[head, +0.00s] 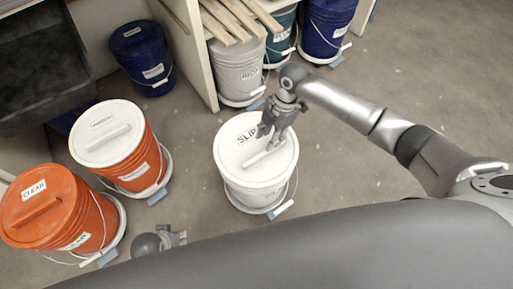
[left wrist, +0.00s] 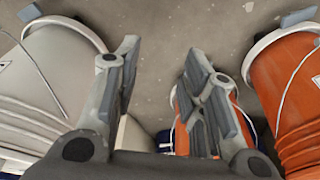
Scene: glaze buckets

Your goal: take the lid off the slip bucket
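The slip bucket (head: 250,191) is a white pail standing on the floor near the middle of the head view. Its white lid (head: 230,155), labelled SLIP, is seated on top and has a raised bar handle (head: 254,160). My right gripper (head: 270,140) points down at the handle, its fingers at or just above the bar. Whether they are closed on it cannot be told. My left gripper (head: 170,238) is low in the head view, partly hidden by my body. In the left wrist view (left wrist: 162,85) its fingers are wide apart with nothing between them.
An orange bucket with a white lid (head: 100,133) and an orange CLEAR bucket (head: 45,205) stand at left. A navy bucket (head: 141,58) is behind them. A shelf unit (head: 190,50) with slats and more buckets stands at the back. Floor right of the slip bucket is clear.

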